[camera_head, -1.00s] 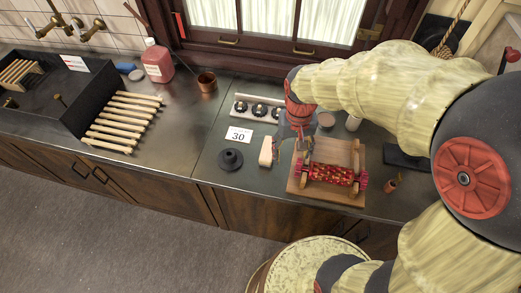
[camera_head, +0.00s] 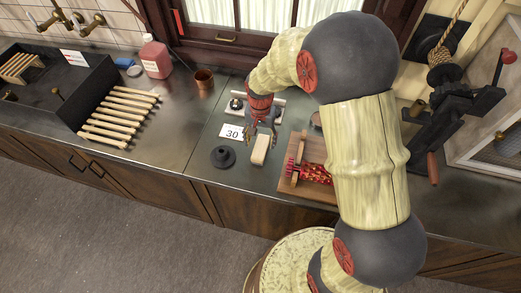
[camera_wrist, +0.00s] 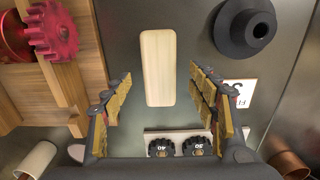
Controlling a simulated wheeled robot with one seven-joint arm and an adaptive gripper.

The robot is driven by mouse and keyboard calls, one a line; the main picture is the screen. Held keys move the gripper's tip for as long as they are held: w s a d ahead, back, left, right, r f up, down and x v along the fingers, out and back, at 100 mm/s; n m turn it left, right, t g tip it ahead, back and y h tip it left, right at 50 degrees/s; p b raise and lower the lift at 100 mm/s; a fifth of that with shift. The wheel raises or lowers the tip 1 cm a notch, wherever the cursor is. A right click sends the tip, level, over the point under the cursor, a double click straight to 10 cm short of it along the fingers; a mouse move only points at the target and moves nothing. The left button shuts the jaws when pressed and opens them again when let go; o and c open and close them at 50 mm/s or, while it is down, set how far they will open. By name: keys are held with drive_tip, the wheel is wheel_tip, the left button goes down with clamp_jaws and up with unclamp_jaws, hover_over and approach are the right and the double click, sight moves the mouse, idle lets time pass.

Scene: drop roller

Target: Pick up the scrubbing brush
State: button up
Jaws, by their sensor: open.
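A pale wooden block, apparently the scrubbing brush (camera_head: 260,151), lies on the metal counter between a black stepped disc and a wooden board. No bristles show from above. In the wrist view the block (camera_wrist: 158,62) lies lengthwise between the two fingers, beyond their tips. My gripper (camera_head: 262,132) points down close by the block's back end. In the wrist view my gripper (camera_wrist: 159,75) has its fingers spread wide, with gaps on both sides of the block, holding nothing.
The black stepped disc (camera_head: 223,157) and number card (camera_head: 231,132) lie left of the block. The board (camera_head: 290,182) with a red roller (camera_head: 316,173) is at its right. A rack of black knobs (camera_wrist: 178,145) is near the gripper. A copper pot (camera_head: 203,78) stands further left.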

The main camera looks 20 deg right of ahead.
sight(261, 146)
wheel_tip(261, 146, down, 5)
drive_tip(key=shift+w+d+r+b, duration=0.1)
drive_tip(key=shift+w+b, duration=0.05)
drive_tip(key=shift+b, duration=0.45)
drive_tip(key=shift+c, duration=0.5)
drive_tip(key=c, duration=1.1)
drive_tip(key=shift+c, duration=0.5)
drive_tip(key=shift+r, duration=0.15)
